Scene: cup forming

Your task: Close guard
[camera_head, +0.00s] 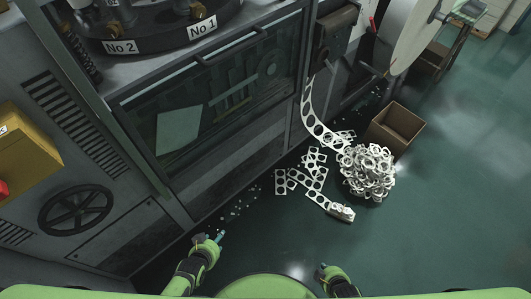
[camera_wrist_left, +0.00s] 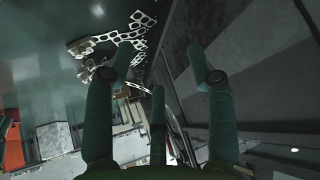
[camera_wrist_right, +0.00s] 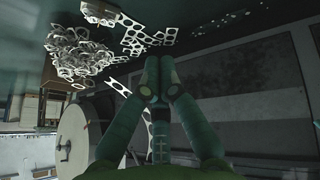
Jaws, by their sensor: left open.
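The guard (camera_head: 205,130) is a dark-framed see-through panel on the front of the grey machine, with a long dark handle bar (camera_head: 245,46) along its upper edge. Pale and yellow parts show through it. I cannot tell whether it is fully shut. My left gripper (camera_head: 220,237) is low in front of the machine, below the guard and apart from it. In the left wrist view its fingers (camera_wrist_left: 170,60) are spread and empty. My right gripper (camera_head: 321,269) is near the bottom of the head view, away from the guard. Its fingertips (camera_wrist_right: 159,75) meet with nothing between them.
A heap of punched metal scrap (camera_head: 367,172) and loose strips (camera_head: 300,180) lie on the green floor right of the machine. An open brown box (camera_head: 397,127) stands behind the heap. A handwheel (camera_head: 75,210) and yellow control box (camera_head: 22,150) are at left.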

